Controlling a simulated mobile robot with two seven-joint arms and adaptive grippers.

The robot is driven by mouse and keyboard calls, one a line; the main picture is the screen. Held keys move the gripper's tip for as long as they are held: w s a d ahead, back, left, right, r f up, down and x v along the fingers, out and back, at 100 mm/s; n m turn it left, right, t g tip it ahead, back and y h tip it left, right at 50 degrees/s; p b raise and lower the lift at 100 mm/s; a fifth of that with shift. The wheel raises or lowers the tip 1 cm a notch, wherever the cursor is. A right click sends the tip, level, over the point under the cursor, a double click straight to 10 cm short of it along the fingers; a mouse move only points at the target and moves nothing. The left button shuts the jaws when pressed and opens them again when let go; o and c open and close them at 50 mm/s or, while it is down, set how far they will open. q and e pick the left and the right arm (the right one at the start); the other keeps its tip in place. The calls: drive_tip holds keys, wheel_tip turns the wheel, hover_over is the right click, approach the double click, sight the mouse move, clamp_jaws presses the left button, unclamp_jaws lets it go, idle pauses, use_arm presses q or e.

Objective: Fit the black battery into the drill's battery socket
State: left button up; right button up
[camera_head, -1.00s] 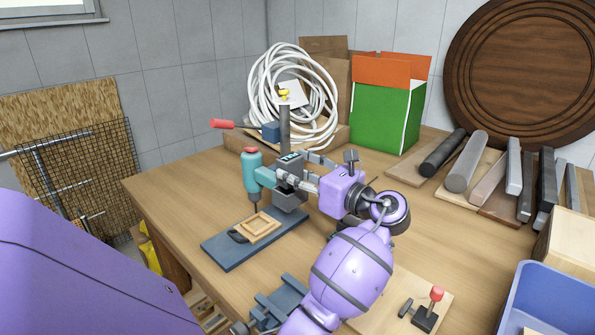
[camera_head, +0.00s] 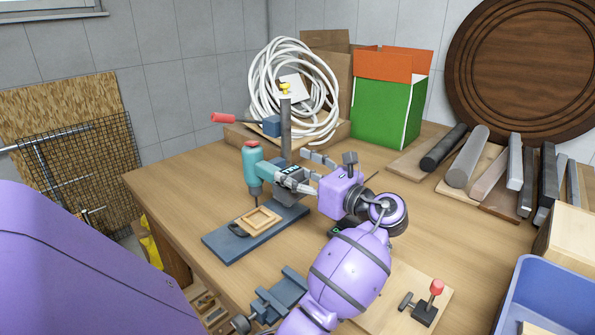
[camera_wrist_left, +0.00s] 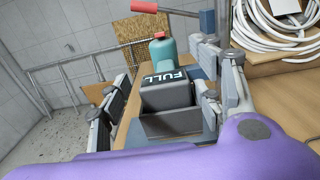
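The drill (camera_head: 251,166), teal with a red cap, stands upright in its stand; it also shows in the wrist view (camera_wrist_left: 163,54). The black battery (camera_wrist_left: 167,94), a dark box labelled FULL, is beside the drill in the wrist view. In the head view the battery's label (camera_head: 290,169) shows right of the drill body, at the handle. My left gripper (camera_head: 308,172) is open, its fingers spread either side of the battery. In the wrist view a gap shows between the left finger and the battery. The socket is hidden; I cannot tell how far the battery is in. My right gripper is out of view.
The stand has a grey post (camera_head: 285,128), a red-handled lever (camera_head: 224,118) and a blue-grey base (camera_head: 228,243) carrying a small wooden frame (camera_head: 258,220). A coiled white hose (camera_head: 318,85) and a green box (camera_head: 385,108) stand behind. A blue bin (camera_head: 550,290) is front right.

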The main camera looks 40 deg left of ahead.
use_arm(q)
drive_tip(key=shift+w+d+f, duration=0.1)
drive_tip(key=shift+f, duration=0.35)
drive_tip(key=shift+d, duration=0.25)
drive_tip(key=s+d, duration=0.1)
drive_tip(key=d, duration=1)
drive_tip(key=shift+d+r, duration=0.15)
drive_tip(key=shift+r, duration=0.3)
drive_tip(key=shift+s, duration=0.1)
